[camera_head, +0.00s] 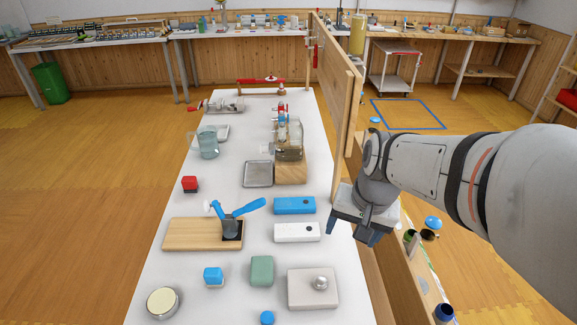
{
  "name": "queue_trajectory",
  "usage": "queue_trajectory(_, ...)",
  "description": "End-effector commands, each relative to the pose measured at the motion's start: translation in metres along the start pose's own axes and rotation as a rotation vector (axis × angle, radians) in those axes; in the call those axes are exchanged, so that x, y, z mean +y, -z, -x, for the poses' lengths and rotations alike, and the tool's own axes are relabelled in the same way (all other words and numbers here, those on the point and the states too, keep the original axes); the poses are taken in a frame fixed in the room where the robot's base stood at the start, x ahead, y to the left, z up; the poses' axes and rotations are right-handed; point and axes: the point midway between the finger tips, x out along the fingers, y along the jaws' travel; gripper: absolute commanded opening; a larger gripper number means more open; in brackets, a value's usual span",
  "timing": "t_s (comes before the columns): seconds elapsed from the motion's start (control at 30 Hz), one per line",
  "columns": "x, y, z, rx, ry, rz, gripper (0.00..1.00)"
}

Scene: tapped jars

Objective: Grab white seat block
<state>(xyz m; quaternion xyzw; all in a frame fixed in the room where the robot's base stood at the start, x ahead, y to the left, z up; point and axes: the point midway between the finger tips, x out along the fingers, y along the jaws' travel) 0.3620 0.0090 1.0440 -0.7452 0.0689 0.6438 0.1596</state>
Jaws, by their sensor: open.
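A white block (292,233) with a small dark round spot near its right end lies flat on the white table, just in front of a similar blue block (289,206). It looks like the white seat block. My gripper (353,234) points downward to the right of the white block, near the table's right edge. Its fingers are apart and nothing shows between them. The gripper's height above the table is hard to tell.
A pale square block (301,296) with a metal ball and a green block (262,270) stand in front. A wooden board (185,234) with a blue-handled clamp lies left. A tall wooden panel (344,110) rises behind my gripper along the right edge.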

Motion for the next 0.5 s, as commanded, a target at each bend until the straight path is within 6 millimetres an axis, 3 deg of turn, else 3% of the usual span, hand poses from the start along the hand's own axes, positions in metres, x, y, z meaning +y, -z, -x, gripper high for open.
queue_trajectory(0.3,-0.055,0.084,-0.068,-0.188,0.067,-0.636,0.75)
queue_trajectory(0.5,-0.077,0.12,-0.125,-0.287,0.061,-0.997,0.75)
